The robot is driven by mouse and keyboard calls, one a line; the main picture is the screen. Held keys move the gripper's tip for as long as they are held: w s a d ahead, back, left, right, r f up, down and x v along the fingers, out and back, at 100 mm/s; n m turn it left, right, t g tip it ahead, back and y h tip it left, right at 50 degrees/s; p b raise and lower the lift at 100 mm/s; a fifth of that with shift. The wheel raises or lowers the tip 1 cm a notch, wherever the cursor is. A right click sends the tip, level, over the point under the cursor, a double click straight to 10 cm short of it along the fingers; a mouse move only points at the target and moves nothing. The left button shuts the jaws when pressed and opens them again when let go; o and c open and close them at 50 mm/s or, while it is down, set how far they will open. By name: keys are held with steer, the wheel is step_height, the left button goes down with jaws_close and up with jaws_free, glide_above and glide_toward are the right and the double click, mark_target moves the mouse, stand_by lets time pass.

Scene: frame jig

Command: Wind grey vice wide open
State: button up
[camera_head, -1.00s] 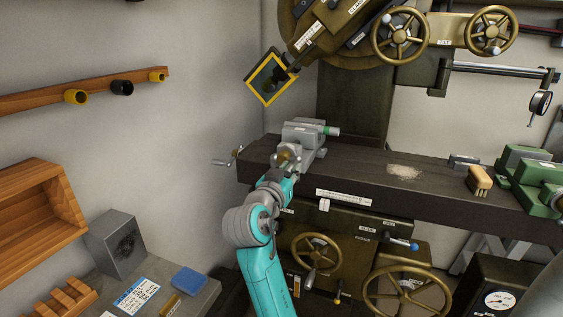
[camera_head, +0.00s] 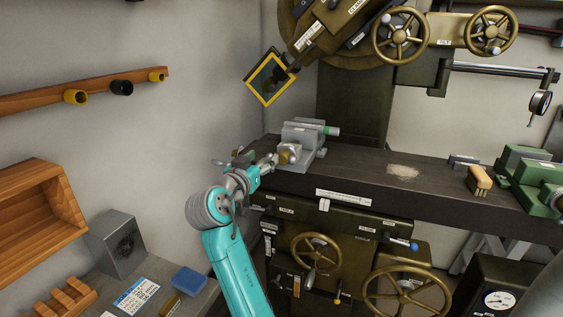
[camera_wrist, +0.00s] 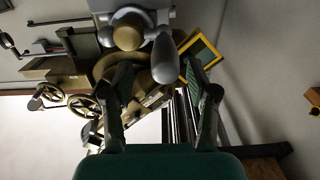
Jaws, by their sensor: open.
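The grey vice (camera_head: 302,137) sits at the left end of the dark bench table, with a bar with a green end (camera_head: 332,131) at its top right. My gripper (camera_head: 272,160) is at the vice's front left, close to its brass screw end. In the wrist view my gripper (camera_wrist: 157,78) is open, its two fingers spread. A grey rounded crank grip (camera_wrist: 165,60) shows between the fingertips, beside the brass hub (camera_wrist: 127,36). I cannot tell whether a finger touches the grip. My arm partly hides the crank in the head view.
A yellow-framed panel (camera_head: 270,79) hangs above and left of the vice. On the dark table (camera_head: 360,174) lie a pale heap of chips (camera_head: 404,172), a wooden brush (camera_head: 480,181) and a green vice (camera_head: 535,172). Handwheels (camera_head: 317,254) stand below the table front.

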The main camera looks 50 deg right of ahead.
steer(key=v, duration=0.7)
steer(key=shift+a, duration=0.2)
stand_by(0.4)
